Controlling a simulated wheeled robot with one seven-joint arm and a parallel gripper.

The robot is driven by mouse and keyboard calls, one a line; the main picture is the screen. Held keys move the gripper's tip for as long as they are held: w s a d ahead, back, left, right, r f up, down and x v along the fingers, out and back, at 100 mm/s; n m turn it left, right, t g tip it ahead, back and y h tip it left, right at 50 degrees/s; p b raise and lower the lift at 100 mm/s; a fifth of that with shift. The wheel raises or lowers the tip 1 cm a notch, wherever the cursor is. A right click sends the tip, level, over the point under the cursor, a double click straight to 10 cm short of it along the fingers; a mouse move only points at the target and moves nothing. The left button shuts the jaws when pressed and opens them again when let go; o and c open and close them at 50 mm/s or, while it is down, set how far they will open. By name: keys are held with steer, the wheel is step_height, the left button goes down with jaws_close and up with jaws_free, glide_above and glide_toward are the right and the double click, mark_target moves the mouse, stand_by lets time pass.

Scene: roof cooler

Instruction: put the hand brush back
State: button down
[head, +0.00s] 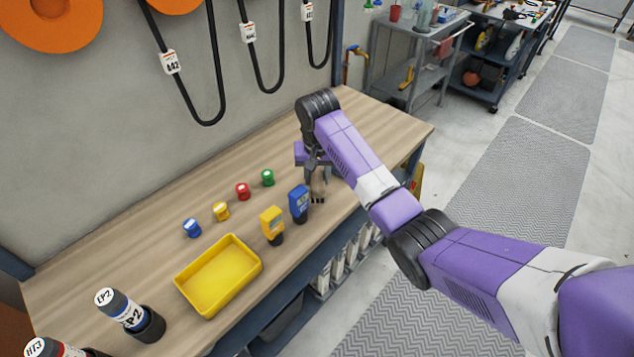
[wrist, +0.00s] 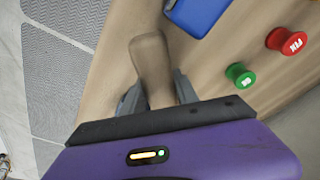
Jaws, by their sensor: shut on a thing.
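The hand brush (head: 318,188) has a tan, wood-coloured body that shows below my gripper (head: 317,168) in the head view, with a dark lower end. In the wrist view the tan brush (wrist: 151,60) runs between the two grey fingers of my gripper (wrist: 157,95), which is shut on it. The brush is over the wooden workbench, near its front edge. I cannot tell whether its lower end touches the bench top. My arm and fingers hide its upper part in the head view.
A blue handheld device (head: 299,203) stands just left of the brush, with a yellow one (head: 272,225) beyond it. A yellow tray (head: 218,278), small coloured caps (head: 243,191) and labelled cylinders (head: 131,314) are further left. The workbench (head: 375,120) is clear towards its far right end.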

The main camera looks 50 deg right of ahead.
steer(key=shift+f, duration=1.4)
steer(key=shift+f, duration=0.1)
steer(key=c, duration=0.9)
jaws_free()
steer(key=r, duration=0.4)
steer(key=s+r, duration=0.1)
steer(key=r, duration=0.3)
steer(key=a+r, duration=0.1)
steer(key=r, duration=0.3)
steer(key=shift+s+a+r, duration=0.1)
steer(key=shift+s, duration=0.05)
